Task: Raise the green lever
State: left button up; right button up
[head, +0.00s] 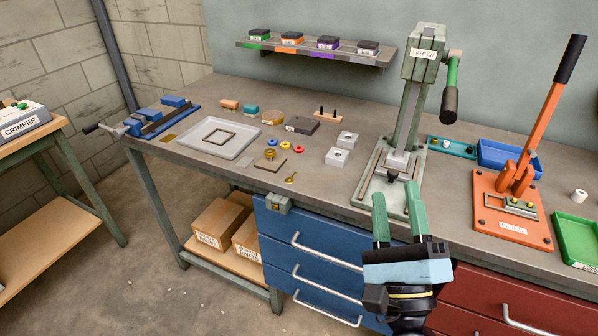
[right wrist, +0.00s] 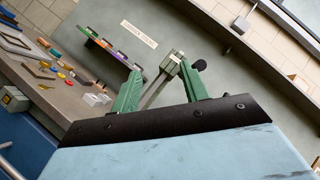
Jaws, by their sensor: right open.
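The green press (head: 405,110) stands on the workbench, its base toward the front edge. Its green lever (head: 452,85) hangs down at the right side of the press head and ends in a dark grip (head: 449,106). My right gripper (head: 396,205) is in front of the press base, below the lever, with its two green fingers apart and nothing between them. In the right wrist view the press head (right wrist: 172,62) shows between and beyond the open fingers (right wrist: 162,92), and the dark grip (right wrist: 199,65) shows just above the right finger. My left gripper is not in view.
An orange lever press (head: 512,205) stands to the right, with a blue bin (head: 508,157) behind it and a green tray (head: 578,238) beside it. Metal blocks (head: 341,148), a grey tray (head: 217,138) and small parts lie to the left. A shelf (head: 315,53) hangs behind.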

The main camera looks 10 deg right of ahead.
jog(key=d+r+m+g+h+p, duration=0.45)
jog(key=m+h+p, duration=0.35)
jog(key=m, duration=0.6)
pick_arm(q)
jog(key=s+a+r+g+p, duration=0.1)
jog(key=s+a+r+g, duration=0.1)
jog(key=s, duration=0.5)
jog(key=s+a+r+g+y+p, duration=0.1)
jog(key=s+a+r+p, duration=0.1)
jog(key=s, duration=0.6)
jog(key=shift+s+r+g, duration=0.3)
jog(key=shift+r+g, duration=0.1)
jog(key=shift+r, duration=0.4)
pick_arm(e)
jog(key=h, duration=0.1)
send_near(451, 89)
jog(key=x, duration=0.6)
jog(key=shift+w+d, duration=0.1)
jog(key=shift+w, duration=0.1)
grip_shut()
